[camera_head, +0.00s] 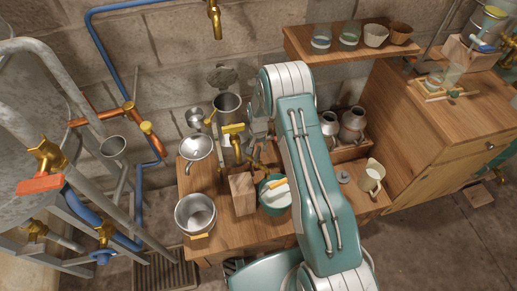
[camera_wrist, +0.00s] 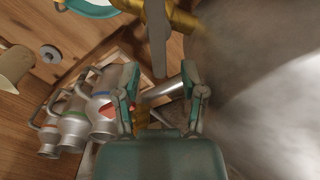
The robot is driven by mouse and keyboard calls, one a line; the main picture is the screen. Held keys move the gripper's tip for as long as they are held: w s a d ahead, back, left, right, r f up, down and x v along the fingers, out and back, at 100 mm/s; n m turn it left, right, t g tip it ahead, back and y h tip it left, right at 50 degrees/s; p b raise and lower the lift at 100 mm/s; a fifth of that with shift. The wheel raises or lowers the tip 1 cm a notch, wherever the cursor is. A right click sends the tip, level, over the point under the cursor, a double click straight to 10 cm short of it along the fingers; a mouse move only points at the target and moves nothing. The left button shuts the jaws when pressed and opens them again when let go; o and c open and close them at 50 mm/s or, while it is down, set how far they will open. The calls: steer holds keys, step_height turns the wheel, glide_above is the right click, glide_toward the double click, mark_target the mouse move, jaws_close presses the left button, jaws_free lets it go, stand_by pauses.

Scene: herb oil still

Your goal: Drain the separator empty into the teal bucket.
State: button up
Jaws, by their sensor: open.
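The separator looks to be the tall grey metal vessel (camera_head: 228,106) with brass fittings on the wooden bench. A brass valve (camera_head: 233,129) sits in front of it. The teal bucket (camera_head: 275,196) stands on the bench beside a wooden block, partly hidden by my arm; its rim shows at the top of the wrist view (camera_wrist: 92,8). My gripper (camera_wrist: 160,78) is open. A grey rod and a brass part (camera_wrist: 160,18) lie beyond its fingers. A large blurred grey surface fills the right of the wrist view. My arm hides the gripper in the head view.
Metal cans with coloured bands (camera_wrist: 75,128) stand left of my gripper in the wrist view. A wooden block (camera_head: 242,193) stands left of the bucket.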

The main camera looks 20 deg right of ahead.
steer(key=shift+f, duration=1.05)
jaws_close()
steer(key=m, duration=0.5)
steer(key=shift+s+d, duration=0.35)
jaws_free()
